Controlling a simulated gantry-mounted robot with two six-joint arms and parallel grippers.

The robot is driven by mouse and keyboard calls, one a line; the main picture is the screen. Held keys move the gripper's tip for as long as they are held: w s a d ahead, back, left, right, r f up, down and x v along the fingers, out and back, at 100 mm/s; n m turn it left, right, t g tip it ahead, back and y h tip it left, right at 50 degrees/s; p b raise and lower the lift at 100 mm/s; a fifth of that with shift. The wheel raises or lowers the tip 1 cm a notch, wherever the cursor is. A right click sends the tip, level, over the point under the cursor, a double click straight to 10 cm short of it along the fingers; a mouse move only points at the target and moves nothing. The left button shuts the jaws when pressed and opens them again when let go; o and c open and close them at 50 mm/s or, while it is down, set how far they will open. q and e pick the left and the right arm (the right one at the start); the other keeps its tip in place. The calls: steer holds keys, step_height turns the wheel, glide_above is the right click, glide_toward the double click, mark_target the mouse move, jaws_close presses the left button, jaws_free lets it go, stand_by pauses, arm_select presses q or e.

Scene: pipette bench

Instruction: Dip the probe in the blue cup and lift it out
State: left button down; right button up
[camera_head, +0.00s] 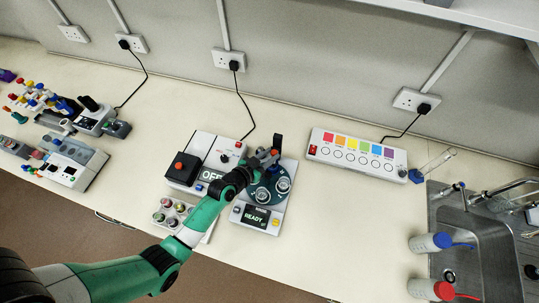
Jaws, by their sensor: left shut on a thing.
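My left gripper (268,157) is over the back of a white station with a dark blue round plate and a READY display (256,217). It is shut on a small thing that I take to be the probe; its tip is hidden. Two clear-rimmed cups, one on the left (260,195) and one on the right (283,185), stand on the plate. I cannot tell which cup is the blue one, and part of the plate is hidden by the gripper. My right gripper is not in view.
A unit reading OFF (211,174) stands left of the station, and a tray of small pots (160,228) sits in front, partly behind my arm. A colour-button strip (357,155) lies to the right. A sink (485,262) and wash bottles are at far right. The bench's front right is clear.

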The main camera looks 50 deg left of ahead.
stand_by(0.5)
arm_select(q)
step_height(320, 180, up, 6)
steer(key=p, duration=0.4)
steer(key=shift+f+p, duration=0.1)
steer(key=shift+p, duration=0.2)
steer(key=shift+w, duration=0.1)
steer(key=c, duration=0.6)
jaws_free()
steer(key=v, duration=1.1)
steer(key=shift+s+p, duration=0.3)
steer(key=shift+s, duration=0.15)
